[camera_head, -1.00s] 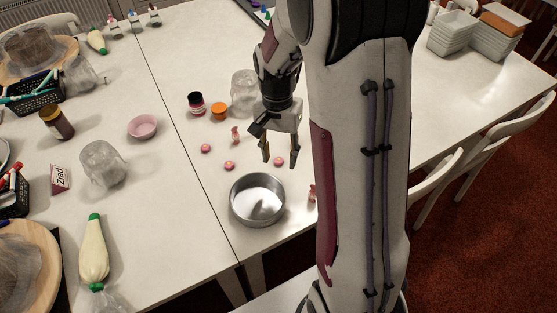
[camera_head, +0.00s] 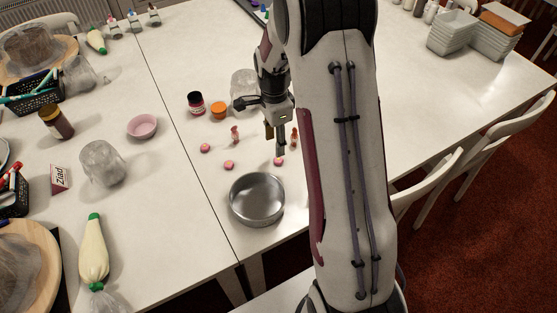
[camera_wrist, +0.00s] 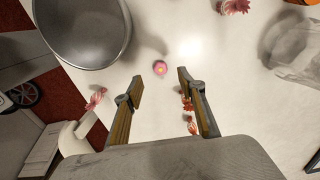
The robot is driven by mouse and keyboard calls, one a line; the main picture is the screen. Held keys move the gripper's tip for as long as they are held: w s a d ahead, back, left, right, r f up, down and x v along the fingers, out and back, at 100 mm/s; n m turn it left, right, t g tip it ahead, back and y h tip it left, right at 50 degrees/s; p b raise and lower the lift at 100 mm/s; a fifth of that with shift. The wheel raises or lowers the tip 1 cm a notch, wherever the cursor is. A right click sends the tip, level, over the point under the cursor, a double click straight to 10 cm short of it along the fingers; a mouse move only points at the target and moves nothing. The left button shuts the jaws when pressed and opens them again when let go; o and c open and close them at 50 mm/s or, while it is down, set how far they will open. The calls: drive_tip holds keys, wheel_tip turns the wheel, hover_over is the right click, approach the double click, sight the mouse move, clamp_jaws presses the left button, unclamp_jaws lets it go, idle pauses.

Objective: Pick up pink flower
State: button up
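In the head view, a pink flower (camera_head: 278,161) lies just below my fingertips. My gripper (camera_head: 275,142) points down and is open and empty; its two fingers (camera_wrist: 160,77) stand apart in the wrist view. The fingers appear above the flower without touching it, though the exact height is hard to tell. Two more pink flowers (camera_head: 205,148) (camera_head: 228,165) lie to the left.
A round metal pan (camera_head: 257,199) stands near the front edge.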

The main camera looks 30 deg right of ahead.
sight(278, 159)
idle(0.3)
drive_tip(key=shift+f, duration=1.3)
drive_tip(key=shift+d+f, duration=0.1)
drive_tip(key=shift+s+d+f, duration=0.1)
drive_tip(key=shift+d+f, duration=0.1)
drive_tip(key=shift+f, duration=0.55)
drive_tip(key=shift+s+d+f, duration=0.1)
drive_tip(key=shift+d+f, duration=0.05)
drive_tip(key=shift+f, duration=0.55)
drive_tip(key=shift+w+f, duration=0.1)
drive_tip(key=shift+f, duration=1)
drive_tip(key=c, duration=0.8)
